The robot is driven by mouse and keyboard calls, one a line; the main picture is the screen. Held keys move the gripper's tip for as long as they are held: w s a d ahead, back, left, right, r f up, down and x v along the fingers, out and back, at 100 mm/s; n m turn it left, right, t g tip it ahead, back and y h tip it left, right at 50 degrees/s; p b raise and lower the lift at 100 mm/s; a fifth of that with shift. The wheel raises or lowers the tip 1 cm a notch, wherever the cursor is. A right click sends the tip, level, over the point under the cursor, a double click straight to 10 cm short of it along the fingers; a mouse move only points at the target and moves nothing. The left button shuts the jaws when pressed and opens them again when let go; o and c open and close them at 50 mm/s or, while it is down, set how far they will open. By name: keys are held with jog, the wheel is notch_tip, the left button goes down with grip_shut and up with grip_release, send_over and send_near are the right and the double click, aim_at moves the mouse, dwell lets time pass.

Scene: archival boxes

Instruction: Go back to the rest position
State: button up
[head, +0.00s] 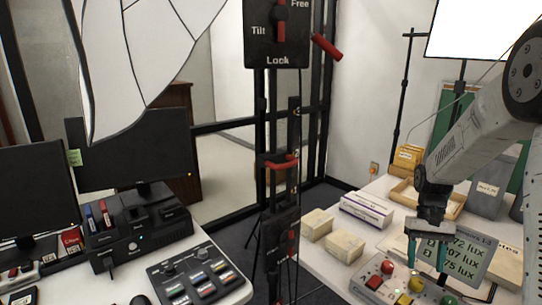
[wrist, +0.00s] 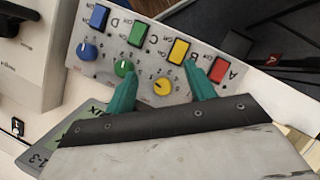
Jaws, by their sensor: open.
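My gripper (head: 426,252) hangs from the arm at the right of the head view, with its green fingers pointing down over a control panel (head: 358,289). The panel (wrist: 205,45) carries coloured buttons marked A to D and blue, green and yellow knobs. The yellow knob (wrist: 162,87) shows between the fingertips, and the green knob (wrist: 123,68) is close by the left finger. I cannot tell whether a finger touches the panel.
Small cartons (head: 345,246) and a long white box (head: 367,209) stand left of the panel. A lux display (head: 465,255) is just behind the gripper. A wooden tray (head: 455,203) lies farther back. A black column (head: 280,160) stands left of the table. Another desk holds monitors (head: 135,150).

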jog(key=s+a+r+n+t, duration=0.1)
jog(key=s+a+r+t, duration=0.1)
jog(key=s+a+r, duration=0.3)
jog(key=s+a+r+n+t+h, duration=0.1)
jog(key=s+a+r, duration=0.4)
jog(key=s, duration=0.6)
jog(key=s+a+r+n+t, duration=0.1)
jog(key=s+a+r+t, duration=0.2)
jog(key=s+a+r, duration=0.2)
jog(key=s+r, duration=0.2)
jog(key=s, duration=0.2)
jog(key=shift+r, duration=0.35)
